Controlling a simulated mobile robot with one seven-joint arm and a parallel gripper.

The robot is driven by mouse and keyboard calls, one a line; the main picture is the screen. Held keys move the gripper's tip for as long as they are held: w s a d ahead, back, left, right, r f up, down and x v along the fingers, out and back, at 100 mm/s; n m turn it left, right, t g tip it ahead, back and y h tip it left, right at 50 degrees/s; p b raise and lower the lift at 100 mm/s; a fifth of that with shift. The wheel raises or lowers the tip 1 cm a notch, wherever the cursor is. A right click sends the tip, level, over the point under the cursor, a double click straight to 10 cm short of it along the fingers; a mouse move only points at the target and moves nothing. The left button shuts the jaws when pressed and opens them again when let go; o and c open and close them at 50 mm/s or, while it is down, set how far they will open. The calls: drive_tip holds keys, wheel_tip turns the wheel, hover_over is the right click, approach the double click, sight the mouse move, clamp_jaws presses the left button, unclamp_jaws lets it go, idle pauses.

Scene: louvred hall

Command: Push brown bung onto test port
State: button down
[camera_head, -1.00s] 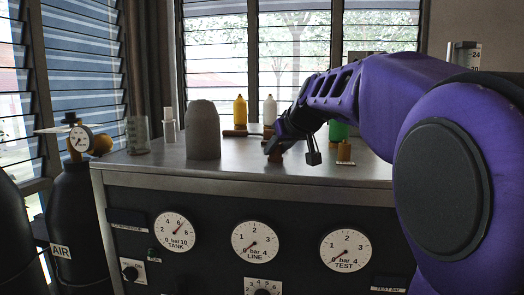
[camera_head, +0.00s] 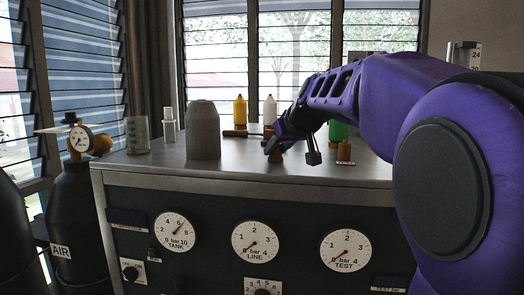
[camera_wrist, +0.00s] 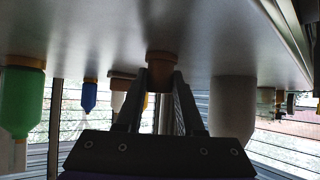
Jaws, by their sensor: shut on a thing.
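My gripper (camera_head: 273,147) points down at the bench top, right of the grey domed cylinder. In the wrist view, which shows the bench upside down, its two fingers (camera_wrist: 158,80) are shut on the brown bung (camera_wrist: 160,58). The brown bung also shows below the fingers in the head view (camera_head: 276,157), at or very near the bench surface. Whether it sits on a port or on the bare bench, I cannot tell. A brass fitting (camera_head: 344,153) stands right of my gripper; I cannot tell whether it is the test port.
The grey domed cylinder (camera_head: 203,132) stands left of my gripper. A yellow bottle (camera_head: 240,112) and a white bottle (camera_head: 270,110) stand behind, and a green bottle (camera_head: 338,131) behind my arm. A clear beaker (camera_head: 138,135) is at far left. The front bench strip is clear.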

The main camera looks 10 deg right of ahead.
drive_tip(key=shift+r, duration=0.1)
drive_tip(key=shift+r, duration=0.2)
drive_tip(key=shift+r, duration=0.1)
wheel_tip(320, 180, up, 4)
drive_tip(key=p, duration=0.3)
drive_tip(key=shift+r, duration=0.1)
